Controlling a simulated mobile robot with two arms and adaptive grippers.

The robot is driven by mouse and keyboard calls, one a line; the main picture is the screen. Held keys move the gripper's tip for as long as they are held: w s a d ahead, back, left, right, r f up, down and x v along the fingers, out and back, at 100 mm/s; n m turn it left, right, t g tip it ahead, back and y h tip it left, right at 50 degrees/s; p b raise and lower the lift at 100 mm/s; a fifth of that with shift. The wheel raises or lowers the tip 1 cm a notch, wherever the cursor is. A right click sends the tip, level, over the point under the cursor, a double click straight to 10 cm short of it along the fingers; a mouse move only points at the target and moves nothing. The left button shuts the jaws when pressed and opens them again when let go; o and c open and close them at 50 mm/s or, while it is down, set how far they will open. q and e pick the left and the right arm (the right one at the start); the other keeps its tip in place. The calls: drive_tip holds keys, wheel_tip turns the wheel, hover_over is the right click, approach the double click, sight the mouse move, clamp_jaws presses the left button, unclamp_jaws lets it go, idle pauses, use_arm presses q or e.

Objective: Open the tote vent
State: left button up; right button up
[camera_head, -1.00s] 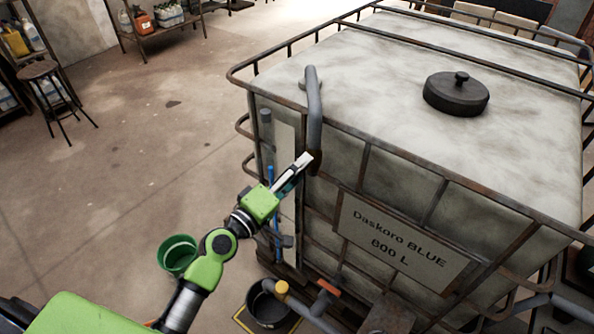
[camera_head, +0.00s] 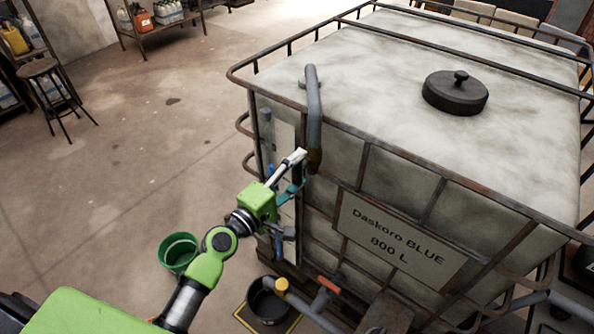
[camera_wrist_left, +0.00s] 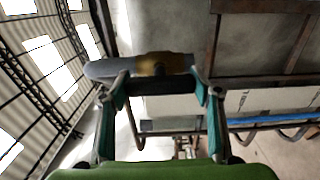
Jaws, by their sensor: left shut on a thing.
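The tote (camera_head: 400,70), a large stained white tank in a rusty cage, bears a label (camera_head: 400,235) reading "Daskoro BLUE 800 L". Its vent is a grey bent pipe (camera_head: 314,100) that comes over the top edge and hangs down the near corner, with a brownish lower end (camera_head: 314,160). In the left wrist view the pipe (camera_wrist_left: 105,69) shows a brass-coloured end (camera_wrist_left: 160,64) with a dark cap-like piece (camera_wrist_left: 160,86) below it. My left gripper (camera_head: 294,168) is at this lower end, its fingers (camera_wrist_left: 158,92) on either side of the dark piece. My right gripper is not seen.
A green bucket (camera_head: 178,252) and a dark bucket (camera_head: 268,303) stand on the floor below. A valve with an orange handle (camera_head: 328,285) sticks out low on the tote. A stool (camera_head: 40,70) and shelves (camera_head: 160,28) stand at the back left. The floor between is clear.

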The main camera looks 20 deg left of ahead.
use_arm(q)
drive_tip(key=o, duration=1.1)
drive_tip(key=shift+v, duration=6)
